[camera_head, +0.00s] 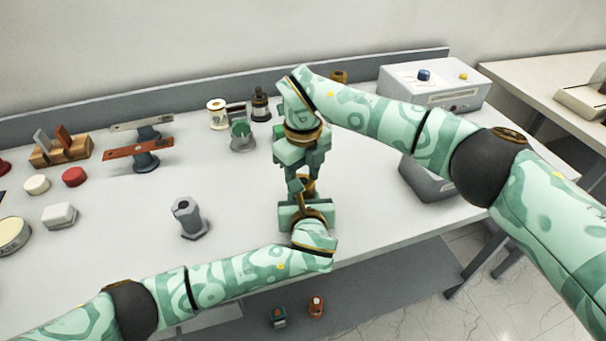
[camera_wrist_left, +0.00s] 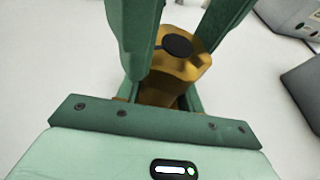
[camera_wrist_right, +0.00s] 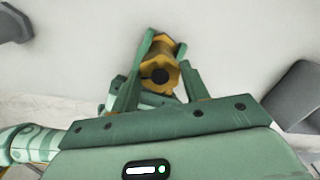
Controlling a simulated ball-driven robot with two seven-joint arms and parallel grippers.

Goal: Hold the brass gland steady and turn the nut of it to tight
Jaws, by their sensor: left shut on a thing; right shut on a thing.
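The brass gland (camera_head: 308,186) stands near the table's front edge, largely hidden between my two grippers in the head view. My left gripper (camera_head: 300,204) comes in low from the front and is shut on the gland's lower part. My right gripper (camera_head: 301,172) reaches down from above and is shut on its upper part, where the nut is. In the left wrist view the brass gland (camera_wrist_left: 188,62) shows a lobed top with a dark round centre, between green fingers. In the right wrist view the gland (camera_wrist_right: 157,68) lies between the right fingers. The nut's tightness cannot be seen.
A grey hex-based fitting (camera_head: 188,219) stands left of the grippers. A grey box (camera_head: 427,181) is to the right, with a white instrument case (camera_head: 435,86) behind. Spools and small parts stand at the back.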

